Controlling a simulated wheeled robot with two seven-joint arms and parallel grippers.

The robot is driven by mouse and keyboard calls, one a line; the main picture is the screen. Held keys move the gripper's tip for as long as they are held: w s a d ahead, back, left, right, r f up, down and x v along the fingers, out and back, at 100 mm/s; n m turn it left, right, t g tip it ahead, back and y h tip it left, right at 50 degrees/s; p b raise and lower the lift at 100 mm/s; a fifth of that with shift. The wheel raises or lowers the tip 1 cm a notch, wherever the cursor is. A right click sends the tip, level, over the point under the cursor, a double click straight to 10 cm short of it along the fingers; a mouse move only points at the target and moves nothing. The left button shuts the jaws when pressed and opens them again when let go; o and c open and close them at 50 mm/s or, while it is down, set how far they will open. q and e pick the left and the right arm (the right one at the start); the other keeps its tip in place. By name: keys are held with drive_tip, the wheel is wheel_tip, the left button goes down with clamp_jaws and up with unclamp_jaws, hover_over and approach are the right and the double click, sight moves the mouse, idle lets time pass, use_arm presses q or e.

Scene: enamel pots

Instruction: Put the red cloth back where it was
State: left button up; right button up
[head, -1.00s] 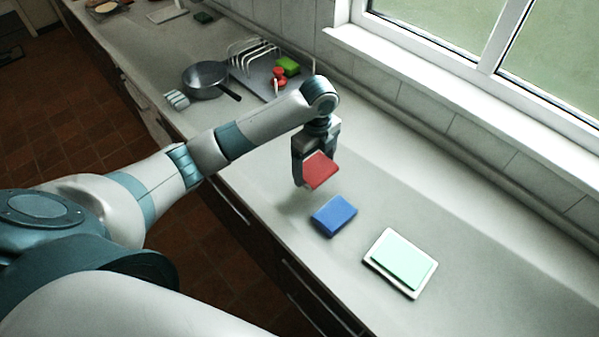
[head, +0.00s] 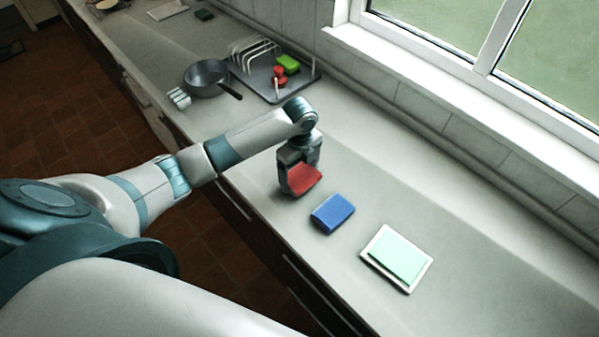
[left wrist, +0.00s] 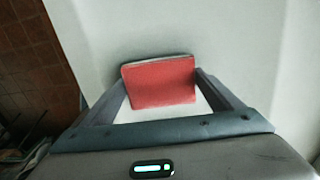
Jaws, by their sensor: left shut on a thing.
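The red cloth (head: 305,179) is a folded flat block held between the fingers of my left gripper (head: 299,186). In the left wrist view the cloth (left wrist: 158,82) sits between the two fingertips (left wrist: 160,90), with the pale counter behind it. The gripper points down over the counter, just up and left of a blue folded cloth (head: 332,213). I cannot tell whether the red cloth touches the counter. A mint-green cloth (head: 397,257) lies on a white tray (head: 413,289) farther right. My right gripper is not in view.
A grey pan (head: 206,77), a white roll-like item (head: 179,98) and a dish rack (head: 254,52) on a grey tray (head: 303,88) stand farther back. A green sponge (head: 288,63) and red items (head: 280,75) lie on that tray.

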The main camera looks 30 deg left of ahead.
sight(300, 174)
use_arm(q)
drive_tip(key=shift+f, duration=0.5)
drive_tip(key=o, duration=1.2)
drive_tip(key=shift+f, duration=0.1)
wheel_tip(300, 174, up, 11)
drive_tip(key=b, duration=0.3)
drive_tip(key=shift+f, duration=0.1)
drive_tip(key=shift+r+b, duration=0.3)
drive_tip(key=shift+r, duration=0.45)
drive_tip(key=shift+s+f, duration=0.1)
